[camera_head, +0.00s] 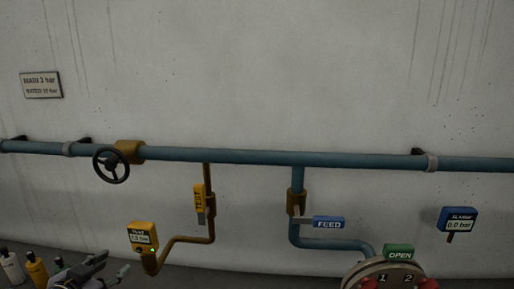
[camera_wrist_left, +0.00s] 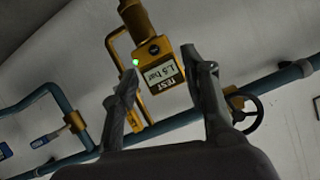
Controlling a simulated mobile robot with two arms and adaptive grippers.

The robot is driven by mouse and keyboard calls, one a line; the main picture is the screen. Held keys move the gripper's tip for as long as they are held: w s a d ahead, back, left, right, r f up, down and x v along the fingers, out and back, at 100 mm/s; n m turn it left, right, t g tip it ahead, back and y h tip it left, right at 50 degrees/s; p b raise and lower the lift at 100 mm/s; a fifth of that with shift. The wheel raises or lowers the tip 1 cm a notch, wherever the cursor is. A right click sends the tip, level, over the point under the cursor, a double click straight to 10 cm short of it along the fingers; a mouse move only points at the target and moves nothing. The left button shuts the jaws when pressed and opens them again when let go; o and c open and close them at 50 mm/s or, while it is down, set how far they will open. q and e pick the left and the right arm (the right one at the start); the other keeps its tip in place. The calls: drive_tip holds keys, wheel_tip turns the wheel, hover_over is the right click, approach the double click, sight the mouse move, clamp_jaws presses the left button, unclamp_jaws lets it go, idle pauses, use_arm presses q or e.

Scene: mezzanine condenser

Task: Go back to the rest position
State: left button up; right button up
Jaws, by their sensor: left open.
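My left gripper (camera_head: 113,266) is low at the left of the head view, its jaws apart and empty. In the left wrist view its two fingers (camera_wrist_left: 161,63) stand apart, with a yellow test gauge (camera_wrist_left: 162,72) showing upside down beyond and between them. That gauge (camera_head: 142,237) is right of and above the gripper in the head view; its green light is lit and it seems to read 1.5 bar. I cannot tell the exact gap between fingers and gauge. My right gripper is not in view.
A blue pipe (camera_head: 240,156) crosses the wall, with a black handwheel (camera_head: 111,166), a yellow TEST handle (camera_head: 199,198) and a blue FEED handle (camera_head: 329,222). A blue gauge (camera_head: 458,220) reads 0.0 bar. A round flange with a green OPEN sign (camera_head: 399,252) and several bottles (camera_head: 36,269) stand low.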

use_arm(q)
drive_tip(key=s+d+f+g, duration=0.2)
drive_tip(key=s+d+f, duration=0.1)
drive_tip(key=s+f, duration=0.35)
drive_tip(key=s+d+f+g, duration=0.3)
drive_tip(key=s+d+f, duration=0.15)
drive_tip(key=f, duration=0.35)
drive_tip(key=s+d+f+n+g, duration=0.1)
drive_tip(key=s+d+f+g, duration=0.25)
drive_tip(key=s, duration=0.55)
drive_tip(key=s+d+f+n+g, duration=0.1)
drive_tip(key=s+d+f+g, duration=0.2)
drive_tip(key=s, duration=0.5)
wheel_tip(320, 180, down, 30)
drive_tip(key=b, duration=0.4)
drive_tip(key=s+a+f+b, duration=0.3)
drive_tip(key=s+f, duration=1.4)
drive_tip(key=f, duration=0.3)
drive_tip(key=shift+s+f+m+g, duration=0.3)
drive_tip(key=shift+s+f+g, duration=0.05)
drive_tip(key=shift+g, duration=0.1)
drive_tip(key=shift+a, duration=0.15)
drive_tip(key=shift+c, duration=0.3)
